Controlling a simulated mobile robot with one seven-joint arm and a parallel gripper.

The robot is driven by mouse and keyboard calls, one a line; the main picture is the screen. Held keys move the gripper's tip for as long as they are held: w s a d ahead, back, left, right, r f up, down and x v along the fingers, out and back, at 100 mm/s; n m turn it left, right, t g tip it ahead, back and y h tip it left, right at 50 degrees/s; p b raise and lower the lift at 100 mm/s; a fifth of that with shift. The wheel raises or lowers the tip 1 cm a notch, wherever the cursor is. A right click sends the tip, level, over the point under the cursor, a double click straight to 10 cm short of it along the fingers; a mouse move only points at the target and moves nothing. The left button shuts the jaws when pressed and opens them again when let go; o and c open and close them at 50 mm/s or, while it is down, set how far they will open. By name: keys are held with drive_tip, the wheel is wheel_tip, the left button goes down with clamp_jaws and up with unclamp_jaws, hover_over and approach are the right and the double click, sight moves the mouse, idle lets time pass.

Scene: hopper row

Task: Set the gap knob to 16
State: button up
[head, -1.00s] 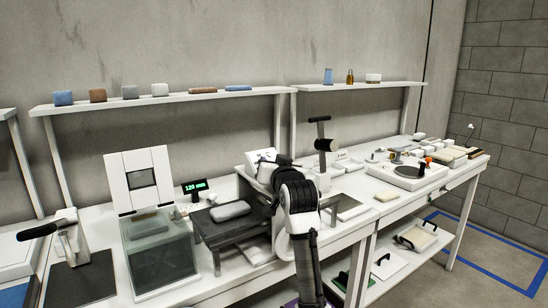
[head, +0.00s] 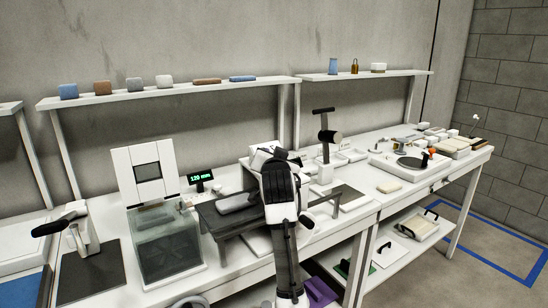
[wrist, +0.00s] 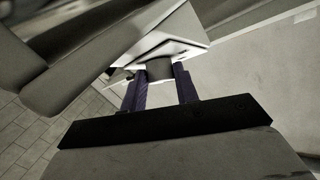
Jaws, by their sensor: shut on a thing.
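The gap knob (wrist: 160,70) is a dark grey round cylinder on a white panel (wrist: 180,48) in the wrist view. My gripper (wrist: 161,82) has its two purple fingers on either side of the knob and is shut on it. Any scale or pointer by the knob cannot be read. In the head view my arm hides my gripper and the knob. A white machine housing (head: 262,155) shows just behind my arm, and a small display (head: 201,177) with green digits reads 120 mm.
A dark bench (head: 225,220) with a grey rounded block (head: 236,203) stands left of my arm. A clear-walled box (head: 165,245) is further left. A shelf (head: 170,95) runs behind.

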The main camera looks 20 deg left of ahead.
drive_tip(key=o, duration=1)
drive_tip(key=b+v, duration=0.3)
drive_tip(key=v, duration=1.1)
drive_tip(key=shift+b, duration=0.35)
drive_tip(key=shift+w, duration=0.1)
